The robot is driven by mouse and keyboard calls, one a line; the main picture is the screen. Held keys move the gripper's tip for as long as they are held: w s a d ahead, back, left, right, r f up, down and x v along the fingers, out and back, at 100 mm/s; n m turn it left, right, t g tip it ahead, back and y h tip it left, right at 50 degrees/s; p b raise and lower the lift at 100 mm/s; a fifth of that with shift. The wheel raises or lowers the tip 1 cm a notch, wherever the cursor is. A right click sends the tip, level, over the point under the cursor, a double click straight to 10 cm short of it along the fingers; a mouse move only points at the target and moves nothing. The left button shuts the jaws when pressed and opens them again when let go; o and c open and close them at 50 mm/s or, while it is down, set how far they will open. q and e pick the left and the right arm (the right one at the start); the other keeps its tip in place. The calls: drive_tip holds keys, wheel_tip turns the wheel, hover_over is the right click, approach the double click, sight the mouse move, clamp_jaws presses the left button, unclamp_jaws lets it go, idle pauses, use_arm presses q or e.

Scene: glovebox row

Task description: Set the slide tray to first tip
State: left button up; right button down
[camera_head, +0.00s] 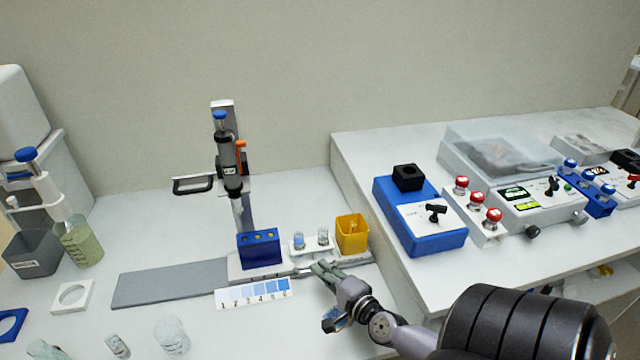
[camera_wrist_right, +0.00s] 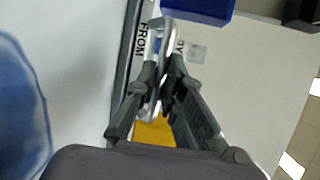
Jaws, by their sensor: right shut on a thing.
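The slide tray (camera_head: 280,267) is a white carriage on a long grey rail. It carries a blue tip block (camera_head: 259,250), a white holder with two small clear vials (camera_head: 311,240) and a yellow bin (camera_head: 352,234). A blue-shaded numbered scale (camera_head: 253,292) lies along the rail's front. The pipette (camera_head: 229,165) hangs upright on its stand above the blue block's left part. My right gripper (camera_head: 318,270) reaches the tray's front edge. In the right wrist view my right gripper (camera_wrist_right: 163,80) is shut on a shiny metal handle (camera_wrist_right: 155,65). My left gripper is out of view.
The bare grey rail (camera_head: 170,284) extends left of the tray. A grey bin (camera_head: 34,254), a flask (camera_head: 80,243) and a white ring plate (camera_head: 72,296) stand at left. A raised bench on the right holds a blue control box (camera_head: 420,220) and other devices.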

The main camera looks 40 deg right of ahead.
drive_tip(key=shift+s+d+f, duration=0.1)
drive_tip(key=shift+d, duration=0.1)
drive_tip(key=c, duration=1.7)
unclamp_jaws()
drive_tip(key=shift+s+d, duration=0.1)
drive_tip(key=shift+s, duration=0.05)
drive_tip(key=v, duration=1.2)
